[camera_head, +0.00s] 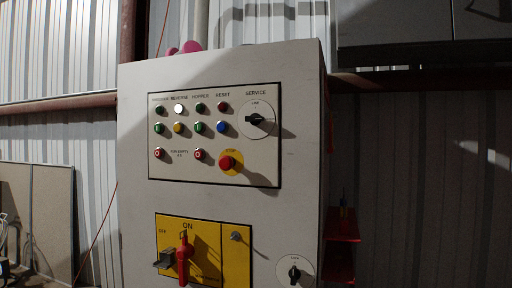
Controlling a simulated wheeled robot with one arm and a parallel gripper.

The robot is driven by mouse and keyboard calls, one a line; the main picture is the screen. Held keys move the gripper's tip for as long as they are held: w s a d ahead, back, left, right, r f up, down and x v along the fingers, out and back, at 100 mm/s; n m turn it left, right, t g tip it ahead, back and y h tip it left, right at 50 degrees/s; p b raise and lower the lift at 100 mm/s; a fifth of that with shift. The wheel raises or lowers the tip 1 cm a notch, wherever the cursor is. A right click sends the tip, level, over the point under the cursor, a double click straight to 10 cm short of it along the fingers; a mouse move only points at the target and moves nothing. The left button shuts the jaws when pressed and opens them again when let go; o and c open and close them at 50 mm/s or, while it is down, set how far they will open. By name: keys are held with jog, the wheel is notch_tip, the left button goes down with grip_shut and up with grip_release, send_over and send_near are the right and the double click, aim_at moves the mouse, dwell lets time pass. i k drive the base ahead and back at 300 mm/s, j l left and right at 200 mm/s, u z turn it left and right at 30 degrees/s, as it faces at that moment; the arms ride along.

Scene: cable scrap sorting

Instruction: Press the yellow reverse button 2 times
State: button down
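The yellow reverse button (178,128) is small and round. It sits in the second row of the control panel (190,172), under the "REVERSE" label and a lit white lamp (179,108). A green button (158,128) is to its left and another green button (200,128) to its right. I cannot tell whether the button is pressed in. Nothing covers it. My gripper is not in view.
The grey cabinet (225,206) carries a red stop button (227,163), a blue button (222,127), a service selector (257,119), and a red-handled main switch (184,258) below. Red shelves (341,225) stick out at its right side. The panel's front is unobstructed.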

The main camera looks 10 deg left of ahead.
aim_at(177, 127)
jog(key=u, duration=1.3)
